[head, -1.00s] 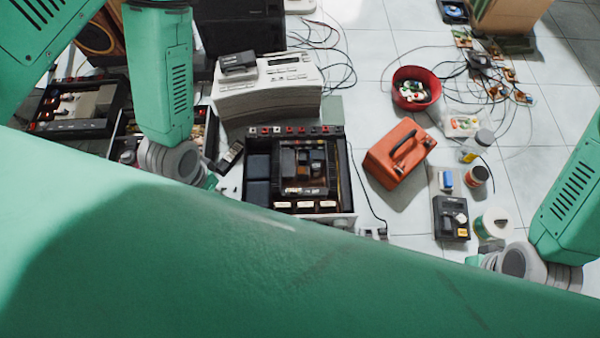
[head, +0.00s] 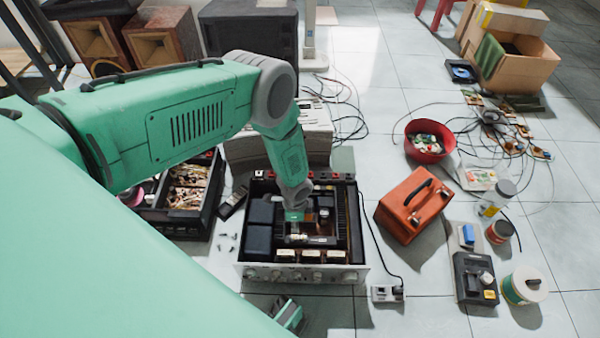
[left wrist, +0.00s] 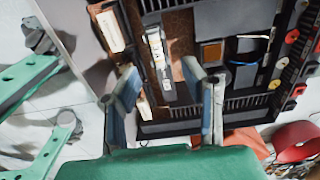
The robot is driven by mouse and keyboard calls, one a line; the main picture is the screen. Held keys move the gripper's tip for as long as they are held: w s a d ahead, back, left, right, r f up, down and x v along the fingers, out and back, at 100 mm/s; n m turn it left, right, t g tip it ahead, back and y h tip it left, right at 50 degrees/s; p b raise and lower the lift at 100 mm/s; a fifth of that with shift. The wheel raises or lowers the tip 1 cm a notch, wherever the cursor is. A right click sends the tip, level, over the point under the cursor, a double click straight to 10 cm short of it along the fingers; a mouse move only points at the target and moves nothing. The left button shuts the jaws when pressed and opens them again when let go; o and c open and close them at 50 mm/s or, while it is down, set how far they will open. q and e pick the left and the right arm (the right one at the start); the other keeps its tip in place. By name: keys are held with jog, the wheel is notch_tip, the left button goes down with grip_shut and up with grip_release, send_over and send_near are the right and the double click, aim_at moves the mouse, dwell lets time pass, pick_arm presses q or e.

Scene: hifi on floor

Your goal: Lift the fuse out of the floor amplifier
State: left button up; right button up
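The open-topped amplifier (head: 305,274) stands on the floor, with dark blocks, fins and a row of pale parts inside. It fills the top of the left wrist view (left wrist: 187,127). A small pale part with metal ends, which looks like the fuse (left wrist: 156,48), sits in a narrow holder inside it. My left gripper (head: 294,214) points down into the amplifier. In the left wrist view its fingers (left wrist: 163,78) are apart, with nothing held between them. My right gripper (head: 288,314) is partly hidden by my body in front of the amplifier; its spread fingers (left wrist: 55,80) show at the wrist view's left.
An orange box with a handle (head: 412,205) and a black power cable are right of the amplifier. A pale device (head: 320,125) stands behind, and a dark crate of parts (head: 187,190) is left. A red bowl (head: 430,142), jars and a dark tool unit (head: 474,278) lie further right.

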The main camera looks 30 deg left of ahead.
aim_at(299, 236)
pick_arm(q)
jog(key=f, duration=0.2)
jog(key=f+b, duration=0.1)
jog(key=shift+d+f, duration=0.2)
jog(key=shift+f, duration=0.15)
jog(key=f+b, duration=0.1)
jog(key=f, duration=0.1)
jog(key=f+b, duration=0.1)
jog(key=shift+s+d+f+b, duration=0.1)
jog(key=shift+d+f+b, duration=0.2)
jog(key=shift+d+f, duration=0.1)
jog(key=shift+f, duration=0.55)
jog(key=shift+r, duration=0.1)
grip_shut()
